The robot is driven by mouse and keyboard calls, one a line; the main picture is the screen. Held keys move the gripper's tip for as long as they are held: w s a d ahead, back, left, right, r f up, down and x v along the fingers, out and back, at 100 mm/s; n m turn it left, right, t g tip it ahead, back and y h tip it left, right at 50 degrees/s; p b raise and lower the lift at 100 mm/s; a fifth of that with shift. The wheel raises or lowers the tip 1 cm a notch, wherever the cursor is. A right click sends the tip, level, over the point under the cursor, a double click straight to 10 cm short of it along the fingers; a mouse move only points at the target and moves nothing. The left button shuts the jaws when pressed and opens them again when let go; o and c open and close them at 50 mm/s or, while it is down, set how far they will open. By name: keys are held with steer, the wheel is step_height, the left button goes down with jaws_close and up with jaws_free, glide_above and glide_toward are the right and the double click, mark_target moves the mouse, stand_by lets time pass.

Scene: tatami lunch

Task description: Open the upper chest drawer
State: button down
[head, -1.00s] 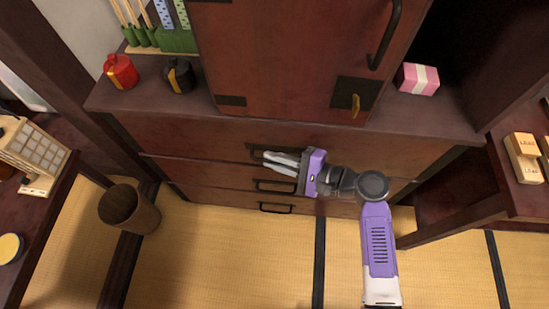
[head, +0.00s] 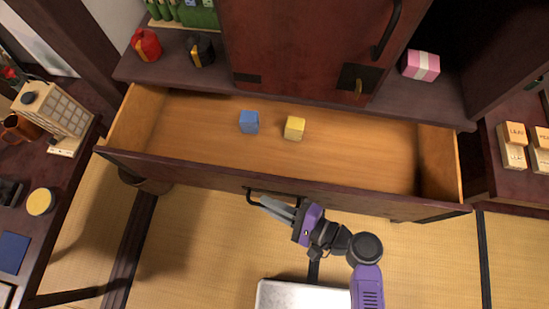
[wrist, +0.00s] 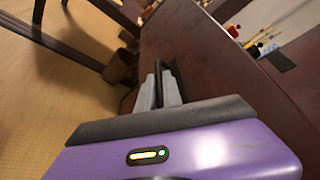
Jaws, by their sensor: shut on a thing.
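The upper chest drawer (head: 340,178) is pulled far out in the head view, its wooden inside showing. A blue cube (head: 249,122) and a yellow cube (head: 294,128) lie in it near the back. My gripper (head: 268,202) is at the drawer's front, its grey fingers shut on the dark bar handle (head: 285,194). The wrist view shows the fingers (wrist: 160,90) closed around the handle beside the dark red drawer front (wrist: 215,65).
The cabinet door (head: 305,45) above is shut. A pink box (head: 420,65), a red container (head: 146,44) and a black one (head: 200,50) stand on the chest ledge. A side table (head: 60,190) is at left. Open tatami (head: 205,245) lies in front.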

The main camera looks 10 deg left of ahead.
steer(key=shift+s+p, duration=0.35)
steer(key=shift+s, duration=2.2)
steer(key=c, duration=1.8)
jaws_free()
steer(key=v, duration=0.7)
steer(key=shift+s+d+r, duration=0.1)
steer(key=shift+d, duration=0.25)
